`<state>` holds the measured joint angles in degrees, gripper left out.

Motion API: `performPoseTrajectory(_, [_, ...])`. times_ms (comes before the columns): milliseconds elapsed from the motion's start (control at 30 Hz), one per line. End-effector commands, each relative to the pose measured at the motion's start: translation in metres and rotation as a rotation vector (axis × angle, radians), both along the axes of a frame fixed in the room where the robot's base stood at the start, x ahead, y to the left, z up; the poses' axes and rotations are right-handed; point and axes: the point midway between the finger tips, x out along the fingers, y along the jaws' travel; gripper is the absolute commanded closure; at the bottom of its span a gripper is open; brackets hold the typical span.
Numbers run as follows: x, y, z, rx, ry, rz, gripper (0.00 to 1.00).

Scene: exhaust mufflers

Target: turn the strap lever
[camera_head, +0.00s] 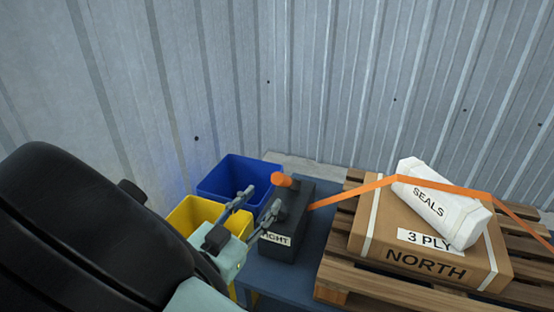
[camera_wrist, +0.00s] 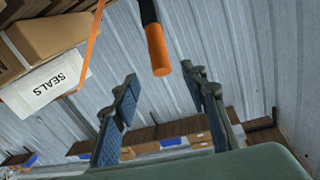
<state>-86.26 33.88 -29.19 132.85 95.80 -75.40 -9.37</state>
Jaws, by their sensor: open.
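The strap lever (camera_head: 283,181) has an orange grip and stands on a dark box (camera_head: 290,225) with a partly hidden label ending in "IGHT". In the wrist view the lever's orange grip (camera_wrist: 158,52) on a black shaft points down toward the gap between the fingers. An orange strap (camera_head: 370,187) runs from the box over the cargo on the pallet; it also shows in the wrist view (camera_wrist: 91,45). My gripper (camera_head: 260,200) is open and empty, just left of and in front of the lever. I see no contact between the fingers and the grip.
A blue bin (camera_head: 238,180) and a yellow bin (camera_head: 190,215) stand behind and left of the box. A wooden pallet (camera_head: 335,272) on the right carries a "NORTH" carton (camera_head: 390,258) and a white "SEALS" package (camera_head: 455,222). A corrugated wall (camera_head: 330,80) closes the back.

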Motion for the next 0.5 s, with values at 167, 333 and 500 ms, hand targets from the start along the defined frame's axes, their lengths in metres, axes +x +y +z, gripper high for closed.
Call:
performPoseTrajectory(167, [0.027,-0.017,-0.002,0.002,-0.001,-0.005,0.60])
performPoseTrajectory(333, [0.055,-0.033,-0.002,0.002,0.000,-0.005,0.60])
performPoseTrajectory(500, [0.076,-0.045,-0.002,0.002,0.001,-0.004,0.60])
